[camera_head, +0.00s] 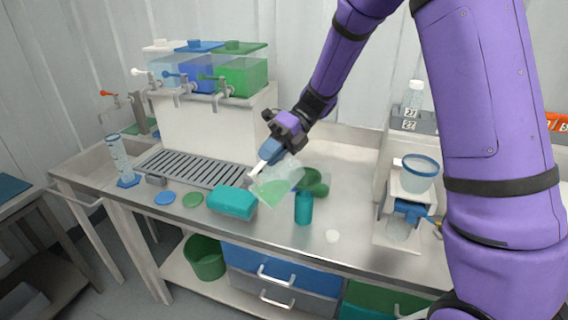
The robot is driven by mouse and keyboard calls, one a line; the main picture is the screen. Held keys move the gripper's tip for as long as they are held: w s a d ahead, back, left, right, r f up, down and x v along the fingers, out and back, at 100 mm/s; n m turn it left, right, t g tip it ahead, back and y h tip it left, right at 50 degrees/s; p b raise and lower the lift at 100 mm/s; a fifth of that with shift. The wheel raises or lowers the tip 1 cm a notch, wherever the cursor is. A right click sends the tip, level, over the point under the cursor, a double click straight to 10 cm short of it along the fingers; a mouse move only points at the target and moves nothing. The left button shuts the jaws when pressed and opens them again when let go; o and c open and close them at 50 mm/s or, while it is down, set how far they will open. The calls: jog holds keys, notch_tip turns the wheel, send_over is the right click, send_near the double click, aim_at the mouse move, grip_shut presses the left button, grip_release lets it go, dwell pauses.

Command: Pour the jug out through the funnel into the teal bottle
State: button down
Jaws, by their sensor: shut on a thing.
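My gripper (266,160) is shut on a clear jug (285,176) by its pale handle and holds it above the bench. The jug is tilted, with pale green liquid low in it. The teal bottle (304,209) stands upright on the bench, just right of and below the jug. A dark green funnel (316,184) shows right above the bottle, partly hidden behind the jug. I cannot tell whether the funnel sits in the bottle's neck. No stream of liquid can be made out.
A teal block (232,203) lies left of the jug, near blue (165,198) and green (193,200) discs. A measuring cylinder (120,160) stands far left. A filter stand (400,205) is at right. A white disc (332,236) lies near the front edge.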

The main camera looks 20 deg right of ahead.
jog(key=shift+w+d+r+y, duration=0.2)
jog(key=shift+d+y, duration=0.15)
jog(key=shift+y, duration=0.05)
jog(key=shift+d, duration=0.1)
jog(key=shift+w+d+r+g+y, duration=0.2)
jog(key=shift+d+g+y, duration=0.15)
jog(key=shift+y, duration=0.1)
jog(key=shift+w+d+r+g+y, duration=0.15)
jog(key=shift+d+g+y, duration=0.15)
jog(key=shift+y, duration=0.15)
jog(key=shift+d, duration=0.15)
jog(key=shift+w+d+r+g+y, duration=0.15)
jog(key=shift+w+d+y, duration=0.15)
jog(key=shift+d, duration=0.2)
jog(key=shift+w+d+r+g+y, duration=0.1)
jog(key=shift+w+d+r+y, duration=0.15)
jog(key=shift+d, duration=0.2)
jog(key=shift+w+d+r+g+y, duration=0.1)
jog(key=shift+w+d+y, duration=0.05)
jog(key=shift+d+y, duration=0.3)
jog(key=shift+d, duration=0.1)
jog(key=shift+d, duration=0.1)
